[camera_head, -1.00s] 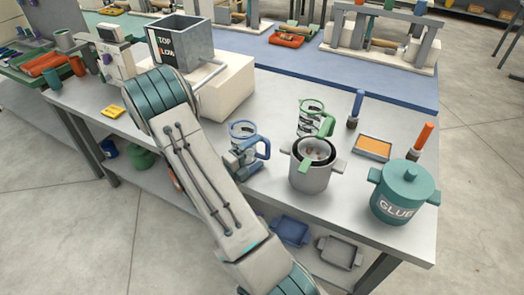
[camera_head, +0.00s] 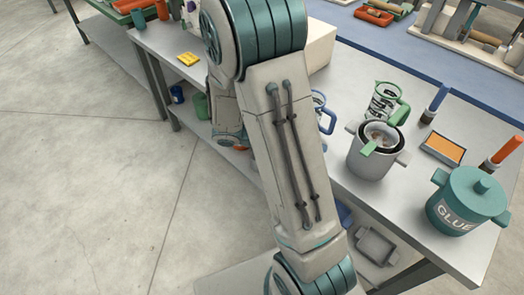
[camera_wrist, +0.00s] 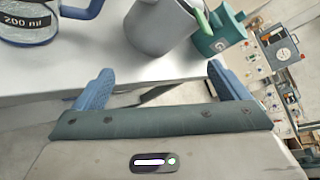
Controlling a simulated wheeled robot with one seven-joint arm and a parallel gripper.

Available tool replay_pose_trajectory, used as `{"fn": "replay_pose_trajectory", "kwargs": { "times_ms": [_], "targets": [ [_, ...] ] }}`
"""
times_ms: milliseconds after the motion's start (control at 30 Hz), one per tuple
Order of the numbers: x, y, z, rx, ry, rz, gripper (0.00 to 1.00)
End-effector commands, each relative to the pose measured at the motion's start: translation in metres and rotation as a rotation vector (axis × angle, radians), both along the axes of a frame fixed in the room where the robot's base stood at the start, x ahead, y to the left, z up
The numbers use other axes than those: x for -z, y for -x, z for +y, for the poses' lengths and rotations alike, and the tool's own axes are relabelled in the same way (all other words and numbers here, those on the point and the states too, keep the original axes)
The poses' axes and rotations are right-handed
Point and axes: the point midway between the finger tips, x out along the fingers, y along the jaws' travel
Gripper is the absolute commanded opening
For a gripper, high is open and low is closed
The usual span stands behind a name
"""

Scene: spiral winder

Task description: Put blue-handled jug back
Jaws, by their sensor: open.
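The blue-handled jug is mostly hidden behind my arm in the head view, where its blue handle (camera_head: 327,115) shows near the table's front edge. In the wrist view the jug (camera_wrist: 38,28) is at upper left, clear with a "200 ml" label, standing upright on the grey table. My gripper (camera_wrist: 162,86) is open with nothing between its blue fingers. It is apart from the jug, at the table's front edge. The gripper is hidden by my arm in the head view.
A green-handled jug (camera_head: 380,100) stands behind a grey pot (camera_head: 366,160) holding a green-handled insert. A teal glue pot (camera_head: 468,205) is at the right. A blue-handled brush (camera_head: 433,108), an orange pad (camera_head: 443,148) and an orange-handled brush (camera_head: 503,152) are nearby. A lower shelf holds grey trays (camera_head: 375,245).

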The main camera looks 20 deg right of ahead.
Motion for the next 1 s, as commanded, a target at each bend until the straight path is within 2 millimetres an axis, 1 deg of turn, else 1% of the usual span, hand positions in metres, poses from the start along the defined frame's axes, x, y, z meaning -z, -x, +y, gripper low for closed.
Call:
{"fn": "replay_pose_trajectory", "kwargs": {
  "times_ms": [33,100,167,300,467,600,700,800,900,1000],
  "targets": [
    [-0.007,0.009,0.005,0.082,-0.037,-0.13,0.95],
    [-0.012,0.021,0.015,0.207,-0.084,-0.302,0.95],
    [-0.017,0.03,0.024,0.32,-0.124,-0.447,0.95],
    [-0.027,0.045,0.05,0.601,-0.213,-0.771,0.95],
    [-0.043,0.054,0.083,0.958,-0.314,-1.104,0.95],
    [-0.061,0.055,0.111,1.29,-0.404,-1.341,0.95],
    [-0.074,0.055,0.127,1.499,-0.456,-1.455,0.95],
    [-0.085,0.054,0.138,1.657,-0.494,-1.52,0.95],
    [-0.091,0.054,0.146,1.749,-0.514,-1.551,0.95],
    [-0.093,0.053,0.148,1.786,-0.521,-1.561,0.95]
  ]
}}
